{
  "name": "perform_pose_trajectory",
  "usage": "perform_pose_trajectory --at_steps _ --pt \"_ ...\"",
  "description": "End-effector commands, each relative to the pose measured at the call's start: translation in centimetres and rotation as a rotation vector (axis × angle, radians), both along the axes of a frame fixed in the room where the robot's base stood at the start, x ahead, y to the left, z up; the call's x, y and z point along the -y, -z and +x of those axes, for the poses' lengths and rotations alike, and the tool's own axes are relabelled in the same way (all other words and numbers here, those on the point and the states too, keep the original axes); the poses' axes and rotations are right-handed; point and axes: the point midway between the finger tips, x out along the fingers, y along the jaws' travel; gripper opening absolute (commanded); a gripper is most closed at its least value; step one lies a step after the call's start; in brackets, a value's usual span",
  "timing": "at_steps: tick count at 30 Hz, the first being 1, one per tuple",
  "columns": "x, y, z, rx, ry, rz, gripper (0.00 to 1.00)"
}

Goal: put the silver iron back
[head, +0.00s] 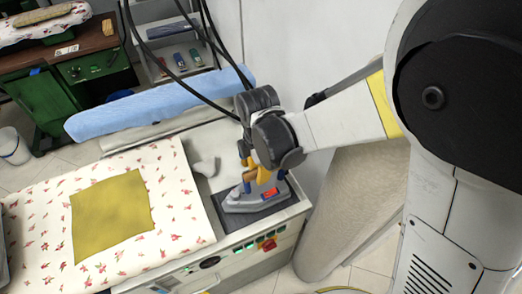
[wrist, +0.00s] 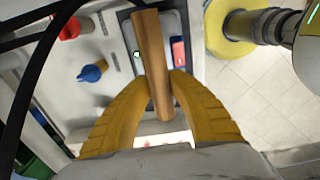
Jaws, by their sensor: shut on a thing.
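The silver iron (head: 243,203) is at the right end of the ironing station, over a dark rest pad (head: 262,212). It looks level, and I cannot tell whether its sole touches the pad. My gripper (head: 258,177) is above it, with its yellow fingers shut on the iron's brown wooden handle. In the wrist view the handle (wrist: 150,50) runs between the two fingertips of my gripper (wrist: 163,85). Much of the iron's body is hidden there by the handle and fingers.
A flowered ironing board (head: 180,195) with a mustard cloth (head: 110,215) lies left of the iron. A blue padded board (head: 160,105) stands behind. Black hoses hang near my wrist. A control panel (head: 235,255) lines the front edge.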

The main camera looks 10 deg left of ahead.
Motion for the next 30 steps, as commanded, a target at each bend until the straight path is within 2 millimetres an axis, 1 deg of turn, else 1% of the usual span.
perform_pose_trajectory --at_steps 1,3,10,14,15,16,17,26,29,30 --pt "0.0 0.5 0.0 0.0 0.0 0.0 0.0" --pt "0.0 0.8 0.0 0.0 0.0 0.0 0.0" --pt "0.0 0.7 0.0 -0.001 0.0 -0.001 0.0" --pt "0.0 1.0 0.0 0.0 0.0 0.0 0.0" --pt "0.0 1.0 0.0 0.0 0.0 0.0 0.28" --pt "0.0 1.0 0.0 0.0 0.0 0.0 0.38" --pt "0.0 1.0 0.0 0.0 0.0 0.0 0.41" --pt "0.0 0.8 0.0 0.0 0.0 0.0 0.41" --pt "0.0 0.0 0.0 0.0 0.0 0.0 0.41" --pt "0.0 -0.6 0.0 0.0 0.0 0.0 0.41"
